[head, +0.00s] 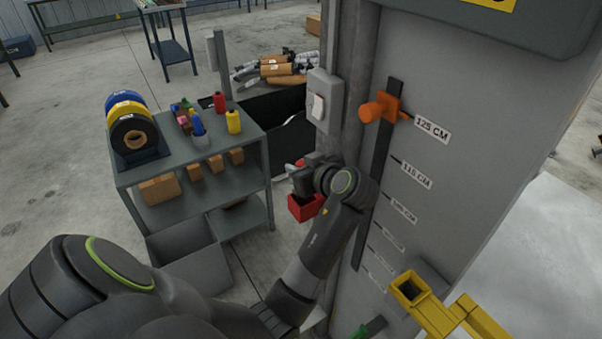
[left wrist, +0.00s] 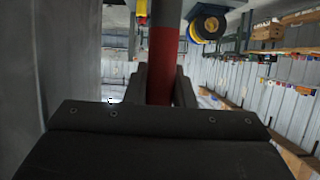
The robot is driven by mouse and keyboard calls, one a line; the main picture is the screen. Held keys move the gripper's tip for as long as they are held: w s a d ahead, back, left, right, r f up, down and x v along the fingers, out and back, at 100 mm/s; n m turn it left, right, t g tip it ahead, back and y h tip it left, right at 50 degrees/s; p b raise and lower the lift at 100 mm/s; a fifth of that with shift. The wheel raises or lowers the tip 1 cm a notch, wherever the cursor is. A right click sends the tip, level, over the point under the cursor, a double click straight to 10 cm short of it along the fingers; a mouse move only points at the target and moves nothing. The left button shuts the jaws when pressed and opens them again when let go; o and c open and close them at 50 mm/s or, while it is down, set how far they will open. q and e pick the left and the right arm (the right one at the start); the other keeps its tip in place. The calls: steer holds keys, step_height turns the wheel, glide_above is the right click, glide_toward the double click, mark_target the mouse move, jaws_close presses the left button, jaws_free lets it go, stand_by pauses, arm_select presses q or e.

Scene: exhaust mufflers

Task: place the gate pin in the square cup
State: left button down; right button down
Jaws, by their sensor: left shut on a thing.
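My left gripper (head: 303,176) is beside the grey post, largely hidden behind its own wrist. In the left wrist view its jaws (left wrist: 160,85) are shut on an upright rod, the likely gate pin (left wrist: 164,48), with a red band and a dark grey upper part. A bit of red shows at the gripper in the head view. A small red square open-topped box (head: 305,208) is just below the gripper, partly covered by my wrist. A yellow square open-ended holder (head: 411,289) is at lower right. I cannot tell which is the square cup. My right gripper is out of view.
A grey panel with a height scale (head: 408,175) and an orange knob (head: 379,107) stands right of my arm. A switch box (head: 322,100) is on the post. A shelf cart (head: 195,150) with spools and bottles stands at left. A grey bin (head: 187,250) is below it.

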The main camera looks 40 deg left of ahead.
arm_select(q)
steer(key=shift+f, duration=0.85)
steer(key=shift+w+d+f+p, duration=0.1)
steer(key=shift+w+f+p, duration=0.1)
steer(key=shift+f+p, duration=0.35)
steer(key=shift+f, duration=0.15)
steer(key=c, duration=1.2)
jaws_free()
steer(key=shift+c, duration=0.2)
